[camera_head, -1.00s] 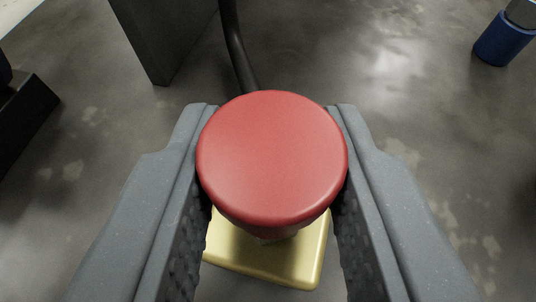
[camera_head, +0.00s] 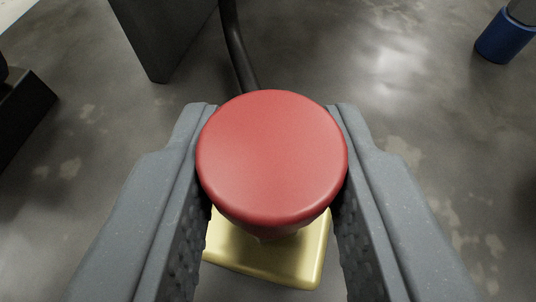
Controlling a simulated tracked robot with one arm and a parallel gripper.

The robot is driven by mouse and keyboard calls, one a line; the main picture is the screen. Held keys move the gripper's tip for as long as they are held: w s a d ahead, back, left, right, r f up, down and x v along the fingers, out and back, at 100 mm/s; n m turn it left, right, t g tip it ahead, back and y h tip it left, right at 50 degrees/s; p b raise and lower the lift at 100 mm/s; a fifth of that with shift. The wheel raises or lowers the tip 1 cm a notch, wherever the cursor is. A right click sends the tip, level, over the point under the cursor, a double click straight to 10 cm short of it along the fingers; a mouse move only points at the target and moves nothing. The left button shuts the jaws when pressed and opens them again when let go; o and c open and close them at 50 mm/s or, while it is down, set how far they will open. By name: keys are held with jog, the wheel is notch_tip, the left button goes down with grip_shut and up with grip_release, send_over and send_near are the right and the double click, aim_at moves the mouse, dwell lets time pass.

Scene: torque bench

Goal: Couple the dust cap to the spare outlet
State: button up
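A red round cap (camera_head: 272,155), which looks like the dust cap, sits between the two grey fingers of my gripper (camera_head: 272,130). Both fingers press against its sides, left and right. A yellow brass-coloured square block (camera_head: 265,262) shows below the cap, between the fingers. The cap hides its middle, and I cannot tell whether cap and block are joined. I cannot make out the spare outlet for certain.
A dark grey panel or post (camera_head: 165,35) stands at the top left, with a black hose (camera_head: 237,50) beside it. A black object (camera_head: 22,115) is at the left edge. A blue cylinder (camera_head: 504,38) is at the top right. The grey floor between is clear.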

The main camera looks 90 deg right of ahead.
jog(key=o, duration=1)
jog(key=v, duration=1.3)
jog(key=shift+a+b, duration=0.35)
jog(key=shift+b, duration=0.05)
